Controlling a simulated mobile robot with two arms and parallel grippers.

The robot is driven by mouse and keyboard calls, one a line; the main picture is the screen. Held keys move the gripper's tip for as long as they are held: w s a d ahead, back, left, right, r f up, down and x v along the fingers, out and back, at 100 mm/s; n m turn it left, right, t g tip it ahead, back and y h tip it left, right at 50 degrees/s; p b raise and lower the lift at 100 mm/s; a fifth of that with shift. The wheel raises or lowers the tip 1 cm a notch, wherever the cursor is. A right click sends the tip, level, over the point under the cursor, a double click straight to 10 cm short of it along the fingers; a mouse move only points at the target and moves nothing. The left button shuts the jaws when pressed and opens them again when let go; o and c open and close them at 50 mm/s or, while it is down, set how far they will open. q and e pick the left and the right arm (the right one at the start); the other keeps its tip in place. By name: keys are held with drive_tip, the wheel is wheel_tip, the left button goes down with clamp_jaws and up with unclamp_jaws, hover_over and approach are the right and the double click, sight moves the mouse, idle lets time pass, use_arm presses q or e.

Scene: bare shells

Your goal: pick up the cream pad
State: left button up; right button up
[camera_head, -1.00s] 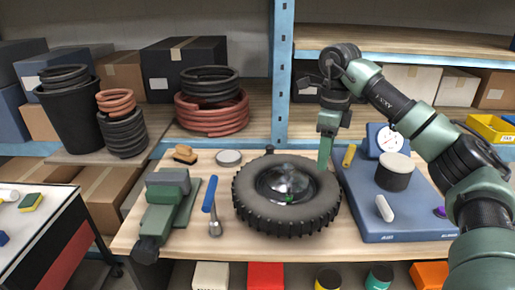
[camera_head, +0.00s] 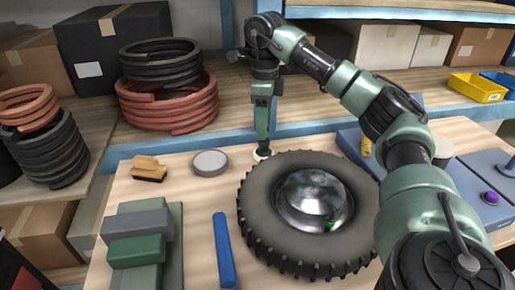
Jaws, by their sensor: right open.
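What looks like the cream pad (camera_head: 262,154) is a small pale disc on the wooden bench, behind the tyre and right of the grey round tin. It is mostly covered by my right gripper (camera_head: 262,143), which points straight down with its tips right at the pad. The gripper is open, seen edge-on. I cannot tell whether its fingers are around the pad or just above it. My left gripper is out of view.
The black tyre (camera_head: 258,200) with a shiny bowl (camera_head: 312,200) in it stands close in front. The grey tin (camera_head: 210,162) and a tan-and-black brush (camera_head: 149,168) lie to the left. A blue shelf edge (camera_head: 190,143) runs behind.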

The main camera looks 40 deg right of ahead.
sight(264, 142)
drive_tip(key=shift+s+f, duration=0.25)
drive_tip(key=shift+f, duration=0.65)
drive_tip(key=f, duration=0.3)
drive_tip(key=shift+w+f+p, duration=0.2)
drive_tip(key=shift+f+p, duration=0.2)
drive_tip(key=shift+f, duration=0.35)
drive_tip(key=shift+c, duration=0.6)
clamp_jaws()
drive_tip(key=shift+r, duration=0.1)
wheel_tip(264, 142, up, 8)
drive_tip(key=shift+f, duration=0.1)
wheel_tip(264, 142, up, 12)
drive_tip(key=p, duration=0.4)
drive_tip(key=shift+p, duration=0.4)
